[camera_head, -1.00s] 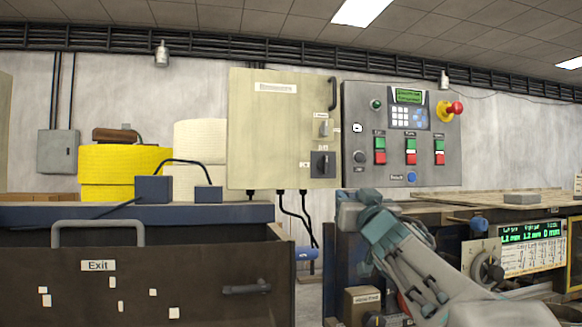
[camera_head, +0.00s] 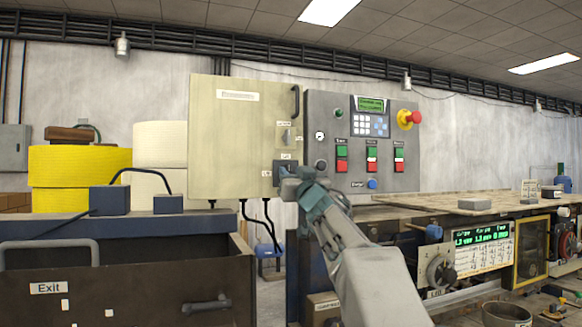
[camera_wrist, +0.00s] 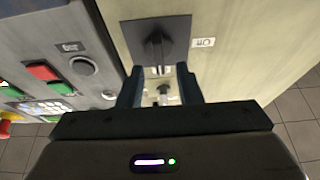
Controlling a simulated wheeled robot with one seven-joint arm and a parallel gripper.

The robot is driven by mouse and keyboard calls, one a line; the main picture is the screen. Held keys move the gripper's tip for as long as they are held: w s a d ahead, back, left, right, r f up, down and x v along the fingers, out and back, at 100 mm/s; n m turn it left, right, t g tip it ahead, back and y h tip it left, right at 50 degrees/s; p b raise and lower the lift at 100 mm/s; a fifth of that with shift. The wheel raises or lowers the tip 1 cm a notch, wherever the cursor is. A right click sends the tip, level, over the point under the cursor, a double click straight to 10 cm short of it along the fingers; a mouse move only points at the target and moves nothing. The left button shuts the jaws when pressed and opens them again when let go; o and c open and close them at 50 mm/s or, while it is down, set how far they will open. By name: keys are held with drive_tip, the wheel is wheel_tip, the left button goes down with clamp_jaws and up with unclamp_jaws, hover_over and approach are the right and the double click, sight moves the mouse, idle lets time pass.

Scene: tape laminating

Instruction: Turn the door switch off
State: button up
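The beige cabinet door (camera_head: 232,135) carries a dark rotary switch (camera_head: 284,166) at its lower right, partly hidden behind my gripper (camera_head: 291,184). In the wrist view the rotary switch (camera_wrist: 155,46) has a black knob on a dark square plate, just beyond my fingertips. A small metal toggle switch (camera_head: 286,135) sits above it on the door. In the wrist view this toggle (camera_wrist: 163,91) shows between my fingers. My gripper (camera_wrist: 160,80) is open, with its two dark fingers apart, and I see no grip on the knob. Contact cannot be told.
A grey control panel (camera_head: 345,180) with buttons and a red emergency stop (camera_head: 409,119) adjoins the cabinet at the right. A wooden worktop (camera_head: 440,206) lies below it. A dark cart (camera_head: 120,290) and yellow rolls (camera_head: 85,165) are at the left.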

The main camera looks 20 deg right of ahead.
drive_tip(key=shift+x, duration=0.85)
drive_tip(key=shift+s, duration=0.1)
clamp_jaws()
